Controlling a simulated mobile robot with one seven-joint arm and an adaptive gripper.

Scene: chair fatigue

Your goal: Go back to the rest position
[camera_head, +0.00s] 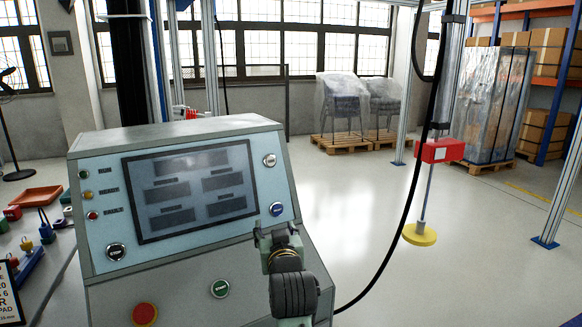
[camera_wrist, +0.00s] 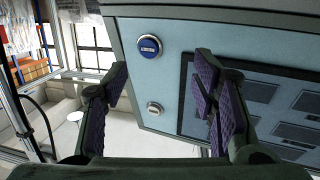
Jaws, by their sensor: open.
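My gripper (camera_head: 274,236) is in front of the lower right corner of a control panel's sloped face in the head view. In the wrist view, my gripper (camera_wrist: 165,95) has its two purple-padded fingers wide apart with nothing between them. The control panel (camera_head: 105,212) has a dark screen (camera_head: 190,188), and a blue button (camera_head: 277,209) just above my gripper. The blue button also shows in the wrist view (camera_wrist: 150,46), with a white button (camera_wrist: 155,108) near it. Whether the fingers touch the panel cannot be told.
A black cable (camera_head: 408,215) hangs right of the panel. A red box (camera_head: 440,150) on a rod with a yellow disc (camera_head: 420,234) hangs further right. Wrapped chairs (camera_head: 345,100) stand on pallets behind. An orange tray (camera_head: 36,197) lies left. The floor between is clear.

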